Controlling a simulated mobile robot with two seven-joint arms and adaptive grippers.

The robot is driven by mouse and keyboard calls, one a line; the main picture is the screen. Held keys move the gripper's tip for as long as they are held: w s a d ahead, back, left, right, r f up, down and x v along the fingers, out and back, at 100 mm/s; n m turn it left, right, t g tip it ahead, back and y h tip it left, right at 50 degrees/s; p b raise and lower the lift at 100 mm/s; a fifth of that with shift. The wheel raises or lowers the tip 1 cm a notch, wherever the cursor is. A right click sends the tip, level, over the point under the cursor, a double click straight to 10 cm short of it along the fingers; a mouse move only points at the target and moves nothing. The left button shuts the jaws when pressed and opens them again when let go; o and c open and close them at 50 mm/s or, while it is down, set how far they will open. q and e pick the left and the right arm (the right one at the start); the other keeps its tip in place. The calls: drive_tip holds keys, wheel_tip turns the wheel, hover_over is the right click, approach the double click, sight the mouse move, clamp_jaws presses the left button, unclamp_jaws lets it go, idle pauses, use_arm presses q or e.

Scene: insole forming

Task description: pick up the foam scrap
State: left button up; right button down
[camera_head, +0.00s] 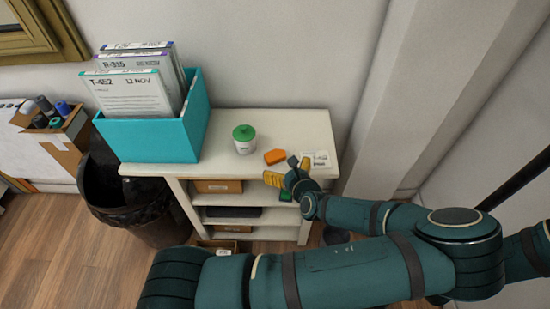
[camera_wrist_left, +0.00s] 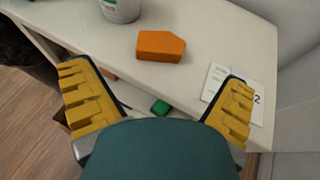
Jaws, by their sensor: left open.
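The foam scrap is an orange block with a cut corner (camera_head: 275,156), lying on the white shelf top (camera_head: 285,123) near its front edge. In the left wrist view the foam scrap (camera_wrist_left: 160,46) lies beyond the fingertips, roughly centred between them. My left gripper (camera_head: 287,171) is open and empty at the shelf's front edge, just short of the scrap and apart from it. Both yellow finger pads show wide apart in the left wrist view (camera_wrist_left: 156,73). My right gripper is out of view.
A green-lidded jar (camera_head: 244,139) stands left of the scrap. A printed white card (camera_head: 318,160) lies to its right. A teal file box (camera_head: 155,137) fills the shelf's left end. A green item (camera_wrist_left: 160,107) shows below the shelf edge. A black bin (camera_head: 130,205) stands left.

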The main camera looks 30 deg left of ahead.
sight(275, 155)
use_arm(q)
drive_tip(key=x, duration=0.4)
drive_tip(key=shift+w+a+f+b, duration=0.15)
drive_tip(key=shift+a+f+b, duration=0.1)
drive_tip(key=shift+b, duration=0.1)
drive_tip(key=b+x, duration=0.1)
drive_tip(key=x, duration=0.3)
drive_tip(key=shift+w+a+f+b, duration=0.15)
drive_tip(key=shift+w+f+b, duration=0.1)
drive_tip(key=shift+w+b, duration=0.15)
drive_tip(key=shift+w+a, duration=0.15)
drive_tip(key=shift+a, duration=0.1)
drive_tip(key=c, duration=0.6)
drive_tip(key=shift+c, duration=0.2)
